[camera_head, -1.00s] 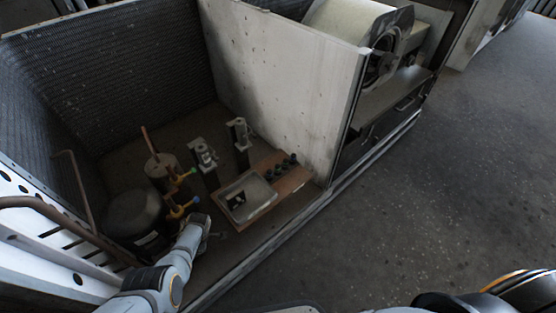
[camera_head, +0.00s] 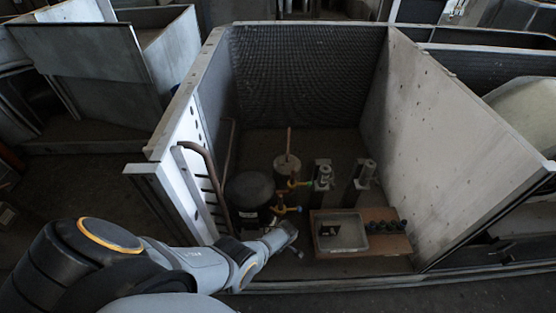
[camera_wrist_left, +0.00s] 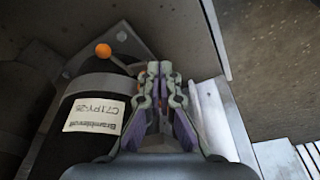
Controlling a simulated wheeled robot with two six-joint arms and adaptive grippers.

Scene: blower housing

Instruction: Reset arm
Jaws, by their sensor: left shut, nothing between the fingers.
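My left arm comes in from the lower left in the head view, and its gripper end (camera_head: 288,236) is low beside the black compressor (camera_head: 250,190) at the front of the open housing (camera_head: 385,95). In the left wrist view my left gripper (camera_wrist_left: 160,72) has its fingers together with nothing between them. The black cylinder with a white label (camera_wrist_left: 94,115) lies just left of the fingers there, with an orange ball-like knob (camera_wrist_left: 103,50) above it. My right gripper does not show.
Inside the housing are a copper pipe with coloured valves (camera_head: 290,183), metal fittings on posts (camera_head: 323,172), and a wooden board (camera_head: 383,242) with a grey tray (camera_head: 341,232) and several dark knobs (camera_head: 382,226). A curved pipe (camera_head: 208,165) stands at the left wall.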

